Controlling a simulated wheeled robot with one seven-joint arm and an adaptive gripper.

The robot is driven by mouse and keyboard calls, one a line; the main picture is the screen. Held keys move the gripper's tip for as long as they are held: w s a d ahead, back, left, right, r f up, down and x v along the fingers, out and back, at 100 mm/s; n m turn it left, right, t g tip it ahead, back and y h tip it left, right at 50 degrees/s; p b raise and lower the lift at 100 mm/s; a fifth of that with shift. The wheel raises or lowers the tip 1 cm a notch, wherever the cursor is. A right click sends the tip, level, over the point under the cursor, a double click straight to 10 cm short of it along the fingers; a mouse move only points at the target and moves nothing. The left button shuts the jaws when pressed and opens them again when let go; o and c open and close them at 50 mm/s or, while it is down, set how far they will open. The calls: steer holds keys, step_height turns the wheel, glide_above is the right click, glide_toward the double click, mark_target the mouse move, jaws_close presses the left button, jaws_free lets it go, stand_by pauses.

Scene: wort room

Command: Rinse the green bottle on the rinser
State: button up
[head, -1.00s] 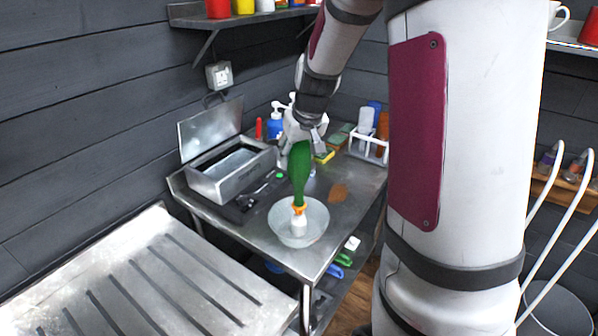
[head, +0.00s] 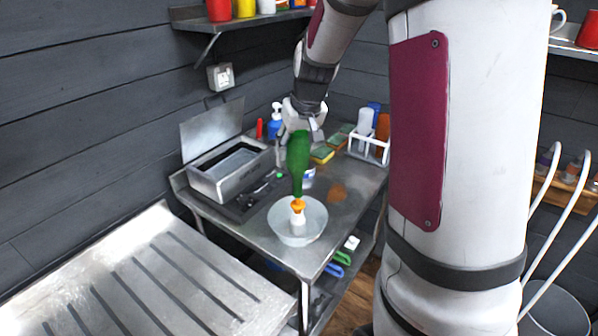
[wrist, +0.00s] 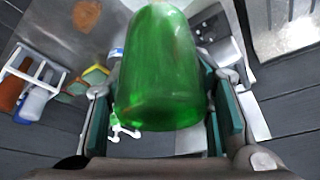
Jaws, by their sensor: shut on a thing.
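The green bottle (head: 298,158) is upside down, with its neck pointing down. My gripper (head: 301,128) is shut on its body near the base. In the wrist view the green bottle (wrist: 160,70) fills the middle, between the two finger pads. The rinser is a pale round bowl (head: 281,222) on the steel table, with a white and orange nozzle (head: 298,210) in its centre. The bottle's mouth is right at the orange top of the nozzle; I cannot tell whether it touches or is slightly above.
A steel basin with a raised lid (head: 222,180) stands left of the bowl. Sponges (head: 322,155), a white rack (head: 368,150) and a blue pump bottle (head: 275,127) are behind. A ribbed drainboard (head: 150,275) lies at the front left. A shelf (head: 240,20) hangs above.

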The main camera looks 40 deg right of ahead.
steer(key=shift+r+p, duration=0.7)
steer(key=shift+r, duration=1.4)
steer(key=shift+s, duration=0.1)
